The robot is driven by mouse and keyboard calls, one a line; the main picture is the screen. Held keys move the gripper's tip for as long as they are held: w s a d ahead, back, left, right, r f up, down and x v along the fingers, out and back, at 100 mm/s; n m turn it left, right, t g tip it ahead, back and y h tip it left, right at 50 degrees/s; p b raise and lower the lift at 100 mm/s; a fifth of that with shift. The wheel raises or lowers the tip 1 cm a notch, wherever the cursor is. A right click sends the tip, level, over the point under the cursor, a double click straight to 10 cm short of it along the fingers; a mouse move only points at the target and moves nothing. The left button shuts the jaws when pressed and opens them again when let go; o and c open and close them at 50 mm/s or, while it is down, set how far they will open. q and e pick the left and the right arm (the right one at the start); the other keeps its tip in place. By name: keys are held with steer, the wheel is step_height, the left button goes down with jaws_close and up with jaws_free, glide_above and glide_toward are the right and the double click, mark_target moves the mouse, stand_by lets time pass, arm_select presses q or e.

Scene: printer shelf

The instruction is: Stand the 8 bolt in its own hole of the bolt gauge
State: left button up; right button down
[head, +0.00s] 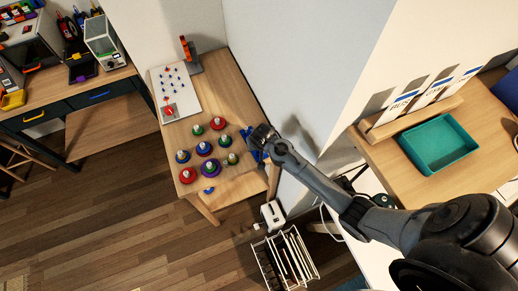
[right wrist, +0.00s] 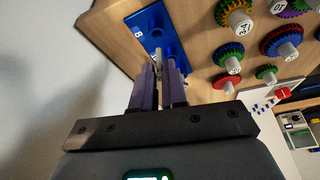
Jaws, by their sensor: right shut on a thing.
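The blue bolt gauge (right wrist: 168,36) lies on the wooden table in the right wrist view, with a white "8" printed at its edge and a dark round hole near the figure. In the head view the gauge (head: 251,151) is small and partly covered by my right gripper (head: 262,137). In the right wrist view my right gripper (right wrist: 165,72) is shut on a thin grey piece, likely the 8 bolt (right wrist: 158,60), at the edge of the gauge. Fingers hide much of it, and I cannot tell whether its tip is in a hole. My left gripper is out of view.
Several coloured gears on posts (head: 204,148) stand left of the gauge. A white board with small pegs (head: 183,87) lies at the table's back. A white wall (head: 300,60) rises close on the right. A teal tray (head: 441,144) sits on another table.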

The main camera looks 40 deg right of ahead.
steer(key=shift+d+f, duration=0.1)
steer(key=shift+f, duration=2.2)
steer(key=c, duration=1.2)
jaws_free()
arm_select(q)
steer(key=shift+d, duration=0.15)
arm_select(e)
steer(key=shift+o, duration=0.2)
steer(key=shift+s+r, duration=0.1)
steer(key=shift+r, duration=0.4)
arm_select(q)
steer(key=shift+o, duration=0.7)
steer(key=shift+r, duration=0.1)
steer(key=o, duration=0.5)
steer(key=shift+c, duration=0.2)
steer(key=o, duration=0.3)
arm_select(e)
steer(key=v, duration=0.6)
steer(key=shift+r, duration=0.2)
